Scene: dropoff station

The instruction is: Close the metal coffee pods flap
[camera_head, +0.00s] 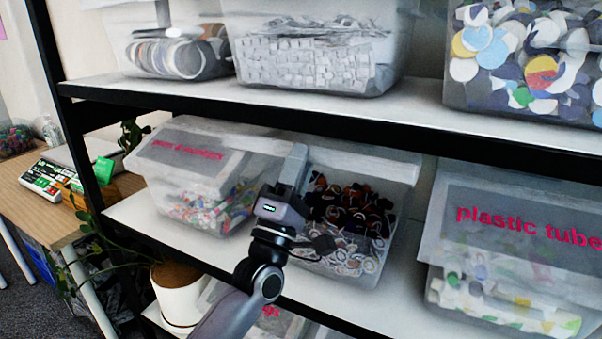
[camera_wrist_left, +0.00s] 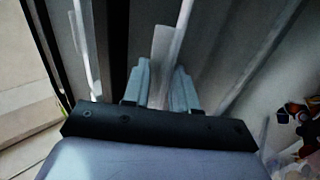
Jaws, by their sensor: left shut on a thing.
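The coffee pods bin (camera_head: 372,262) is a clear container in the middle of the central shelf, filled with dark, reddish and silvery pods. Its front is open to view, and a pale translucent flap (camera_head: 365,160) lies along the top. My left gripper (camera_head: 298,152) is at the bin's upper left, fingers pointing up. In the left wrist view its two grey fingers (camera_wrist_left: 160,75) are shut on a thin pale translucent strip (camera_wrist_left: 161,42), which looks like the flap's edge. The arm and gripper hide the bin's left side. My right gripper is not in view.
A bin with pink lettering (camera_head: 190,165) stands close on the left, and a plastic tubes bin (camera_head: 520,250) on the right. The upper shelf (camera_head: 300,105) runs closely above. Bare shelf (camera_head: 405,270) shows between the middle and right bins. A potted plant (camera_head: 180,290) stands lower left.

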